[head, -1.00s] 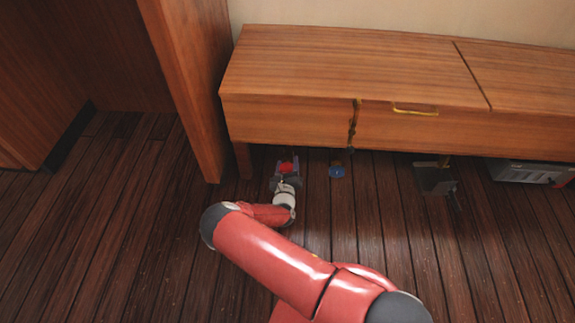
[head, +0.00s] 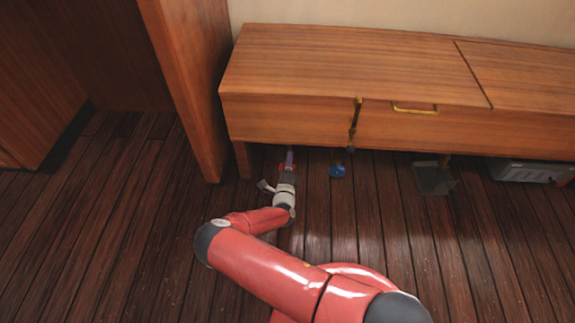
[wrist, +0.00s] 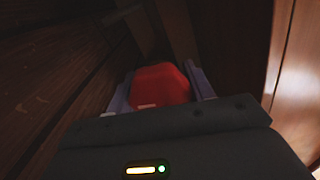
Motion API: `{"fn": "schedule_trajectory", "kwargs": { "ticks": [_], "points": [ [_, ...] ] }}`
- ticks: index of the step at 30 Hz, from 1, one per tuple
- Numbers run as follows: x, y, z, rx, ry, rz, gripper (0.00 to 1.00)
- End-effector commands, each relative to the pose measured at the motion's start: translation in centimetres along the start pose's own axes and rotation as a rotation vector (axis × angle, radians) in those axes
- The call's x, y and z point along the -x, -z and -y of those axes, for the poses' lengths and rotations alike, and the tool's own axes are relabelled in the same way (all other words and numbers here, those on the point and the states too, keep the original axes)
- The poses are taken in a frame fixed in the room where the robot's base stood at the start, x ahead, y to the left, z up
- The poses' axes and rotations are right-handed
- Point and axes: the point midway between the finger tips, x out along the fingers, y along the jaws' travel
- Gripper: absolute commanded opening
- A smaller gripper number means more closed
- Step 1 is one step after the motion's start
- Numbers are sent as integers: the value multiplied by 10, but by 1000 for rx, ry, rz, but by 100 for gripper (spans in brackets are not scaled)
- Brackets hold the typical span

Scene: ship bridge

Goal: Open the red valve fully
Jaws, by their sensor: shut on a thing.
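The red valve (wrist: 163,86) sits between the two pale fingers of my gripper (wrist: 160,92) in the wrist view. The fingers are shut on it, one along each side. In the head view, only a little red of the valve (head: 281,167) shows beside my gripper (head: 290,158), low down at the left end of the wooden bench. The rest of the valve is hidden by the fingers and wrist. How far the valve is turned cannot be told.
The wooden bench (head: 300,118) overhangs the valve, with a leg (head: 243,160) close to its left. A blue round thing (head: 338,171) is to the right. A dark object (head: 434,178) and a grey box (head: 525,171) are further right. The floor in front is clear.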

Motion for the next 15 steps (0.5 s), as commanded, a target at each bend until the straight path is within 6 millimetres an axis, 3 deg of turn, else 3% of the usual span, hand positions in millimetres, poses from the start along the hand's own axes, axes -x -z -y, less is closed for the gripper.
{"fn": "schedule_trajectory", "kwargs": {
  "ticks": [15],
  "points": [
    [1,0,-1,180,-2,0,30]
  ]
}}
